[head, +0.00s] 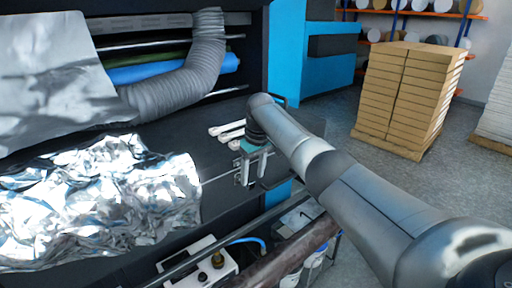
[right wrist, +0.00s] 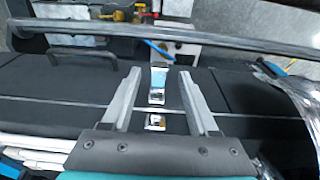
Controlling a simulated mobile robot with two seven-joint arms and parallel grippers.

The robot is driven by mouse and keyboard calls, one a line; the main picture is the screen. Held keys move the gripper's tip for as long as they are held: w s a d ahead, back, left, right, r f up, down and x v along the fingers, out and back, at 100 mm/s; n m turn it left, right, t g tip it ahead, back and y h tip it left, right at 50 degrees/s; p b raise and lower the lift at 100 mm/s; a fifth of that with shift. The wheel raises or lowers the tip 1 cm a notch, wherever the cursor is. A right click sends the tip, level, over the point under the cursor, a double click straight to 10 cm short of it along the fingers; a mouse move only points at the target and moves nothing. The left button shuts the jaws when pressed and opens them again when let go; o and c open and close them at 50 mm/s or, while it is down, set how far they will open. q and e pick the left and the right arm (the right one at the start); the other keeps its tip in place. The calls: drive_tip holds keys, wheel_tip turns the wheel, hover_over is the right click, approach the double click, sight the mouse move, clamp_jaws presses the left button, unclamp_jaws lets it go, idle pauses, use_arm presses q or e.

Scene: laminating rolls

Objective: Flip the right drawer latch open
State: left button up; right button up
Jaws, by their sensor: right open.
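The right drawer latch (right wrist: 157,96) is a small metal catch on the dark machine front, across the thin bright seam, in the right wrist view. A pale bluish plate shows at its upper end, and a smaller metal piece (right wrist: 155,122) sits below the seam. My right gripper (right wrist: 159,75) is open, with one finger on each side of the latch and visible gaps to both. Whether the fingertips touch the front is unclear. In the head view my right gripper (head: 253,178) points down at the front, and the latch (head: 239,171) is partly hidden behind the fingers. My left gripper is in neither view.
Crumpled silver foil (head: 95,200) covers the machine front at left. A grey ribbed hose (head: 180,93) lies above it. A metal bar (right wrist: 180,35) runs beyond the latch, and a dark handle (right wrist: 80,52) stands out nearby. Stacked cartons (head: 408,95) stand at back right.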

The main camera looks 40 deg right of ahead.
wheel_tip(320, 180, up, 13)
drive_tip(key=s+b, duration=0.1)
drive_tip(key=s, duration=0.1)
drive_tip(key=shift+b, duration=0.3)
drive_tip(key=shift+d, duration=0.1)
